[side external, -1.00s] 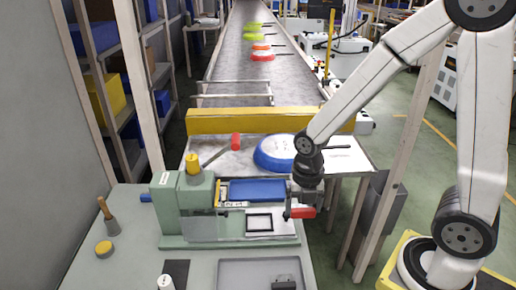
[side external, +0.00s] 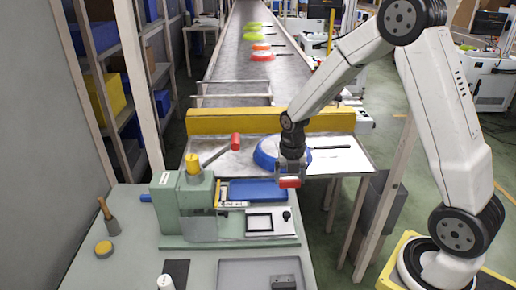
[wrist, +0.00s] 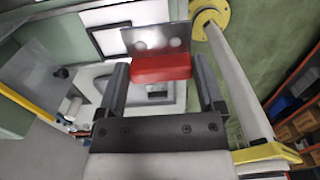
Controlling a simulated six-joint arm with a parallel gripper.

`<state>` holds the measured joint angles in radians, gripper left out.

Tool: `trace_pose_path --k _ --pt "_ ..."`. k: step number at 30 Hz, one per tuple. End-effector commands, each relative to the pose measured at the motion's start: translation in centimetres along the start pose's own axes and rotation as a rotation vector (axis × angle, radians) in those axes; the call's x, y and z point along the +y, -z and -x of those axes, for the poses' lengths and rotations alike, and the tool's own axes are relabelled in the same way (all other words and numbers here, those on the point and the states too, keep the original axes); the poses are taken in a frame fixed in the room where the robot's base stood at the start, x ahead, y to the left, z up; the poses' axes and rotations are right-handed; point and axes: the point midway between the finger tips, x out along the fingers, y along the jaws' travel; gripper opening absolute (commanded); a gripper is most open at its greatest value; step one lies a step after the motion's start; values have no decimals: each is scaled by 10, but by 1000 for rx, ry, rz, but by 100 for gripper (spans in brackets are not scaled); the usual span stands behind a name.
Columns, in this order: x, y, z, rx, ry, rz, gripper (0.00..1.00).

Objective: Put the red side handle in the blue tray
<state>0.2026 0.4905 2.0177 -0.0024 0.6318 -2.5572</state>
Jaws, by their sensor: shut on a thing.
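The red side handle (side external: 289,183) is between the fingers of my gripper (side external: 289,176), up off the bench in the side view. In the wrist view my gripper (wrist: 160,76) is shut on the red handle (wrist: 160,68); a grey metal plate with two holes is attached to it. The blue tray (side external: 258,190) lies at the back of the green bench fixture and looks empty. My gripper is just right of the tray in the side view; its exact height above it is hard to tell. I cannot make out the tray in the wrist view.
A green press (side external: 186,205) stands left of the tray. A blue pan (side external: 266,153) sits behind my gripper at the belt's end, near a yellow barrier (side external: 225,121). A red-headed hammer-like tool (side external: 235,141) lies left of the pan. A grey tray (side external: 240,272) is at the front.

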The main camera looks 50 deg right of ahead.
Motion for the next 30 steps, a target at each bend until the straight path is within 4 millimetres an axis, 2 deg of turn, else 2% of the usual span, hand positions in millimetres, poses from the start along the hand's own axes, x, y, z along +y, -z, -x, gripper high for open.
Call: trace_pose_path --k 8,26,30 --pt "10 -14 -8 1 1 0 17" --pt "53 -73 -41 0 0 -1 17" --pt "60 -82 -56 1 1 -1 17"
